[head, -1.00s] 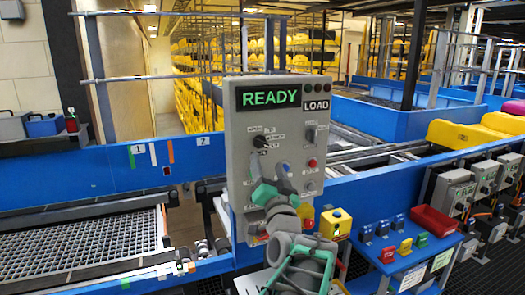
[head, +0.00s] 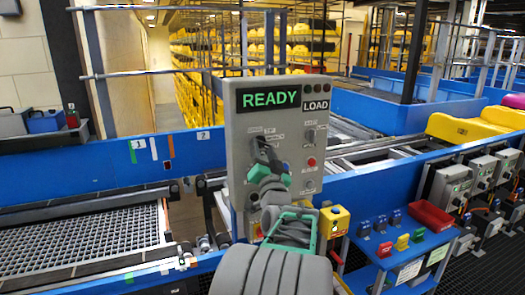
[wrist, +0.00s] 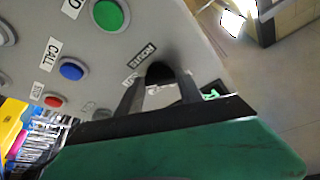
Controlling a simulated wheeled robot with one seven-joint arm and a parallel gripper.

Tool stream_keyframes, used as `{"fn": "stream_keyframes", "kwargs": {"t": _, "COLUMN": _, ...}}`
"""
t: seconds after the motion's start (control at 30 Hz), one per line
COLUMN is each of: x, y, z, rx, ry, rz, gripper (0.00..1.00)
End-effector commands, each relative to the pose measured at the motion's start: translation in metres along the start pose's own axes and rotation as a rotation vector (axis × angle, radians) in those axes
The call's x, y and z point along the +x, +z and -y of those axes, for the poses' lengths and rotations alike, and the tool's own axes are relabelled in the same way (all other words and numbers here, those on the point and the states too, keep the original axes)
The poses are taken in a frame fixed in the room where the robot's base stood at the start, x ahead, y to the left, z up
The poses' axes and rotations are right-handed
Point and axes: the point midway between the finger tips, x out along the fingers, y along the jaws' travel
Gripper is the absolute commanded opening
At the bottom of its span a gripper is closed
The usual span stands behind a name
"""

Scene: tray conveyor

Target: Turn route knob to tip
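The control panel (head: 236,115) is a grey upright box with a green READY display (head: 269,97) and a LOAD label (head: 316,104). The route knob (wrist: 160,71) is a dark knob on its face, seen in the wrist view between my fingertips. Small labels surround it; its pointing direction is hidden. My gripper (head: 264,152) is at the knob in the head view, covering most of it. In the wrist view my gripper (wrist: 160,88) has its two dark fingers apart, one either side of the knob. Contact with the knob is not clear.
Below the knob, the wrist view shows a green button (wrist: 110,14), a blue button (wrist: 72,69) and a red button (wrist: 54,101). A second knob (head: 310,135) sits right on the panel. A yellow box (head: 334,221) and blue shelf (head: 420,246) stand at right.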

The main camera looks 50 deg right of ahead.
Motion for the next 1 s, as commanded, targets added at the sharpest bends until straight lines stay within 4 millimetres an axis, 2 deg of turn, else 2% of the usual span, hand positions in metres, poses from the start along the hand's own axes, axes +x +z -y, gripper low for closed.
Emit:
{"fn": "stream_keyframes", "kwargs": {"t": 0.07, "x": -0.0001, "y": 0.0, "z": 0.0, "rx": 0.0, "ry": 0.0, "rz": 0.0, "gripper": 0.35}}
{"fn": "stream_keyframes", "kwargs": {"t": 0.47, "x": -0.0001, "y": 0.0, "z": 0.0, "rx": 0.0, "ry": 0.0, "rz": 0.0, "gripper": 0.03}}
{"fn": "stream_keyframes", "kwargs": {"t": 0.77, "x": -0.0019, "y": 0.0036, "z": -0.0034, "rx": -0.03, "ry": -0.012, "rz": -0.002, "gripper": 0.03}}
{"fn": "stream_keyframes", "kwargs": {"t": 1.0, "x": -0.0049, "y": 0.0091, "z": -0.0083, "rx": -0.135, "ry": -0.056, "rz": -0.006, "gripper": 0.03}}
